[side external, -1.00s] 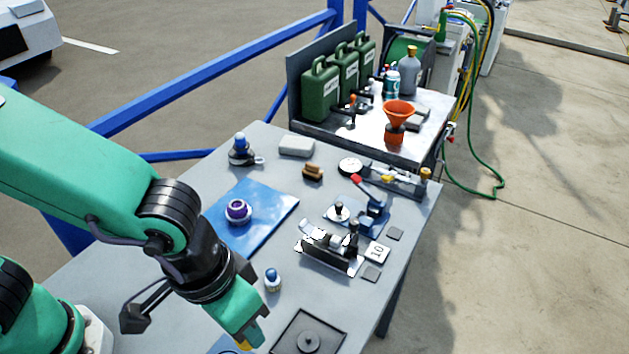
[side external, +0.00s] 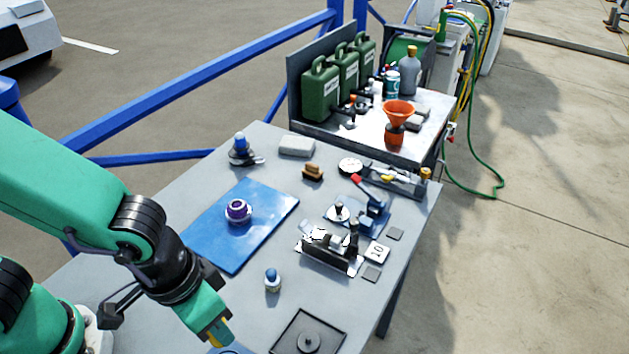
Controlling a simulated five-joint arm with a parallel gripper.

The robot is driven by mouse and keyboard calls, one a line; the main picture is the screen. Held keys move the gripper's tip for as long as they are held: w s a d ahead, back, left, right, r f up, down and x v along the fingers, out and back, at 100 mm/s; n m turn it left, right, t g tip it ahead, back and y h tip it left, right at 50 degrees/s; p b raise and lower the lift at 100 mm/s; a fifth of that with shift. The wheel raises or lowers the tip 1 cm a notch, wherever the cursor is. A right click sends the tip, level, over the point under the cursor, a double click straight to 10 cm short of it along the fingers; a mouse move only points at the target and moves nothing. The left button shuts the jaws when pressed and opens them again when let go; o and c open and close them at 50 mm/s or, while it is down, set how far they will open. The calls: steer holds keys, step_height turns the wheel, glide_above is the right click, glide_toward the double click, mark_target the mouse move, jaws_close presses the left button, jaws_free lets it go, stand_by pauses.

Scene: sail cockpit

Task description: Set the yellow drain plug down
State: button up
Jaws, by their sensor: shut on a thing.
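My gripper (side external: 219,334) is low over the near part of the grey table, close to the bottom edge of the picture. It is shut on the yellow drain plug (side external: 214,339), of which only a small yellow part shows between the green fingers. The rest of the plug is hidden by the fingers. I cannot tell whether the plug touches anything below it.
A blue round thing (side external: 232,350) is cut off by the bottom edge, beside my gripper. A dark square tray (side external: 287,342) lies to the right. A blue-capped bottle (side external: 272,281) stands above it. A blue mat (side external: 212,243) carries a purple ring (side external: 238,211).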

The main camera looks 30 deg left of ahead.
steer(key=w+a+f, duration=0.1)
steer(key=w, duration=0.1)
steer(key=w+f, duration=0.2)
steer(key=w, duration=0.1)
steer(key=w+a+f, duration=0.1)
steer(key=w+f, duration=0.1)
steer(key=w, duration=0.1)
steer(key=shift+w+a+f, duration=0.1)
steer(key=shift+a, duration=0.25)
steer(key=shift+f, duration=2)
steer(key=shift+f, duration=0.1)
steer(key=o, duration=1)
steer(key=shift+c, duration=0.2)
step_height(320, 180, up, 12)
steer(key=s+a, duration=0.1)
steer(key=shift+s+a, duration=0.25)
steer(key=shift+s, duration=0.15)
